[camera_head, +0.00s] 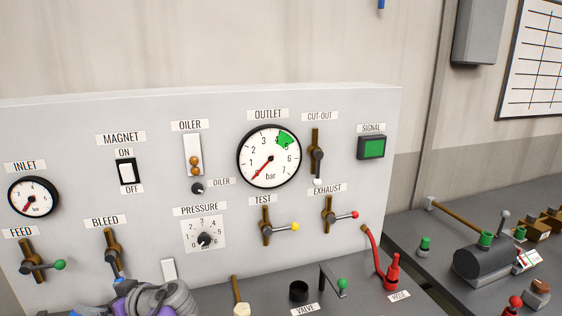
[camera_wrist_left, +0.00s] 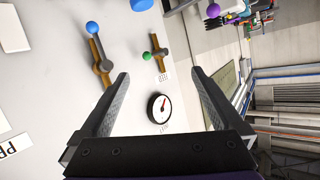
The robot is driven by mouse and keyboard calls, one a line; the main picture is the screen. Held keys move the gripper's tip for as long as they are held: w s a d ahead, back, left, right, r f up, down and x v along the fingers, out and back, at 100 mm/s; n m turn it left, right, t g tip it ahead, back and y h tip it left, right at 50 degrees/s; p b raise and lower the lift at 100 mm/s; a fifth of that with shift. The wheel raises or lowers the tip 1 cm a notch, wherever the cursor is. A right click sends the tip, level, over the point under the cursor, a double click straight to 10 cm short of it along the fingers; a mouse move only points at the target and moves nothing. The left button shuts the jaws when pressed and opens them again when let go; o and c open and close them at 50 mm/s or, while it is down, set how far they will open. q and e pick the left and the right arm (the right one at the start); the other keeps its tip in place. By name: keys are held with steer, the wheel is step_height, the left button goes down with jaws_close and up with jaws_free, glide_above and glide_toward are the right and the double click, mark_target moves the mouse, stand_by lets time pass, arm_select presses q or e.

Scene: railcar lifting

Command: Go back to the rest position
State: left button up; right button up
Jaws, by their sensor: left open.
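My left arm's grey and purple part shows at the bottom of the head view, below the BLEED lever (camera_head: 112,245). In the left wrist view my left gripper (camera_wrist_left: 160,75) is open, with its two dark fingers wide apart and nothing between them. The grey panel (camera_head: 80,180) fills much of the head view. In the left wrist view the blue-knobbed BLEED lever (camera_wrist_left: 98,55), the green-knobbed FEED lever (camera_wrist_left: 158,60) and the INLET gauge (camera_wrist_left: 160,108) lie beyond the fingers. My right gripper is not in view.
A dark tank (camera_head: 485,262) stands on the right-hand bench. The space above the panel is clear.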

arm_select(q)
steer(key=s+d+f+m+h+b, duration=0.4)
steer(key=s+d+f+m+h, duration=0.8)
steer(key=s+d+f, duration=0.8)
step_height(320, 180, down, 4)
steer(key=shift+s+d+t+h, duration=0.2)
steer(key=shift+d+t+h, duration=0.2)
steer(key=shift+h, duration=0.4)
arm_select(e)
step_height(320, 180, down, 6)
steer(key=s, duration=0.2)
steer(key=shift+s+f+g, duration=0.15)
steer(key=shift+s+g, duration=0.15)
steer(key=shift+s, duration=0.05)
